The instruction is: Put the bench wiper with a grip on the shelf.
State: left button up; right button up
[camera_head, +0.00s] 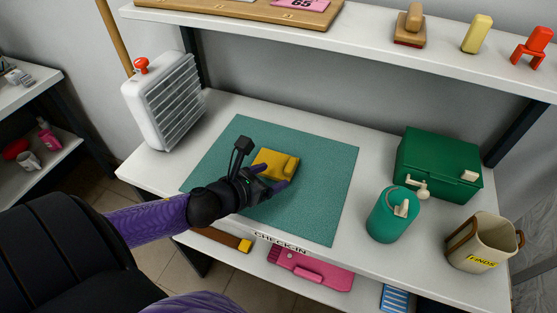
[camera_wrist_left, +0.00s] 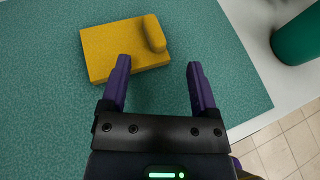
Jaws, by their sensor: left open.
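The yellow bench wiper (camera_head: 272,160) lies flat on the teal mat (camera_head: 328,205), with a raised rounded grip near one end. It also shows in the left wrist view (camera_wrist_left: 112,52), with the grip at its right end. My left gripper (camera_head: 274,180) is open and empty, its purple fingers at the near side of the wiper. In the left wrist view, the left finger of the gripper (camera_wrist_left: 158,66) overlaps the wiper's near edge; the right finger is over bare mat. Contact cannot be told. The white shelf (camera_head: 360,32) runs above the back of the table. My right gripper is not in view.
The shelf holds a wooden board (camera_head: 260,10), a brown-handled block (camera_head: 410,27), a yellow block (camera_head: 477,34) and a red piece (camera_head: 531,46).

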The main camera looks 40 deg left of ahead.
aim_at(286, 170)
pick_arm(q)
jog(key=b+x, duration=0.1)
jog(key=x, duration=0.3)
jog(key=shift+w+a+f, duration=0.1)
jog(key=shift+w+f, duration=0.15)
jog(key=shift+f, duration=0.05)
jog(key=shift+w+f, duration=0.1)
jog(key=shift+w, duration=0.25)
grip_shut()
